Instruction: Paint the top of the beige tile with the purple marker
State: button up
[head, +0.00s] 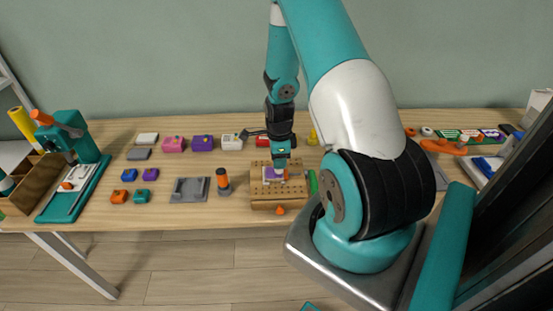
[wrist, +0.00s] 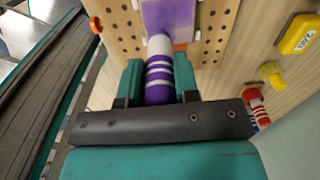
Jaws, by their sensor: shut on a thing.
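The tile (head: 270,175) lies on a wooden pegboard block (head: 264,204) near the front middle of the table. In the wrist view the tile (wrist: 178,14) shows a broad purple area, with a pale strip along its left. My gripper (head: 281,163) is above the tile, pointing down. In the wrist view my gripper (wrist: 160,88) is shut on the purple marker (wrist: 159,72), which has purple and white bands. The marker's far end is at the edge of the purple area. I cannot tell whether its tip touches the tile.
An orange-topped dark cylinder (head: 223,181) and a grey tray (head: 190,190) stand left of the block. Small coloured blocks lie further left, before a teal press (head: 75,150). A green object (head: 312,182) is close on the block's right. My arm hides part of the table's right side.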

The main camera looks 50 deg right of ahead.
jog(key=shift+w+d, duration=0.95)
jog(key=shift+w, duration=0.05)
jog(key=shift+w+a, duration=0.9)
jog(key=shift+a, duration=0.05)
jog(key=shift+s+a, duration=0.45)
jog(key=shift+a, duration=0.1)
jog(key=shift+s+a, duration=0.4)
jog(key=shift+s, duration=0.15)
jog(key=shift+s+d, duration=0.95)
